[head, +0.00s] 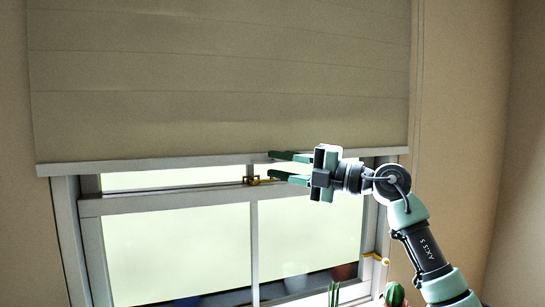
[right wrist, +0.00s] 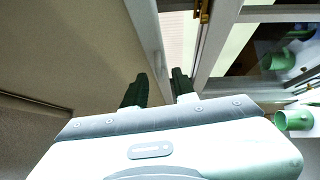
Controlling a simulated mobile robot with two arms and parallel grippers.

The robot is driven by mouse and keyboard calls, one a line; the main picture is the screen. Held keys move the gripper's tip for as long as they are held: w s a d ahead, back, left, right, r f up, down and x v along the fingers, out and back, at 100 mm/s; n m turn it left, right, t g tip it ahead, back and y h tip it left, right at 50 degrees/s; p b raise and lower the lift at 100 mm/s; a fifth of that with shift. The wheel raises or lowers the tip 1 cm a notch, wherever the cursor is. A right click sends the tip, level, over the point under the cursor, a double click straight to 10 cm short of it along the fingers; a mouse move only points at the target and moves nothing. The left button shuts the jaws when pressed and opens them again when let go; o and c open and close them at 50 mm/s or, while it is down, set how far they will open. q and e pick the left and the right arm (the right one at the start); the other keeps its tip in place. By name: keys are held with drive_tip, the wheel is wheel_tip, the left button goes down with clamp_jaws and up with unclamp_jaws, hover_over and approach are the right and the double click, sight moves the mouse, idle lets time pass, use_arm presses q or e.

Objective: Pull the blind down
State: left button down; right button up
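The blind (head: 215,80) is a beige-grey sheet covering the upper part of the window, with a pale bottom bar (head: 130,164) just above the sash rail. My right gripper (head: 270,165) is at the bar, right of the middle. Its two dark green fingers point left, spread apart, one above the other. The upper finger overlaps the bar's lower edge in the head view; the lower one is below it. In the right wrist view the fingers (right wrist: 158,85) straddle the bar's end of the blind (right wrist: 75,45); I cannot tell whether they touch it. My left gripper is out of view.
The window (head: 175,245) has a brass latch (head: 252,180) close to the fingertips and a brass handle (head: 376,258) lower right. A green cactus (head: 394,294) stands at the bottom. Green mugs (right wrist: 294,120) show in the right wrist view. Bare wall lies to the right.

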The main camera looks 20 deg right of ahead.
drive_tip(key=shift+x, duration=0.9)
clamp_jaws()
idle(0.8)
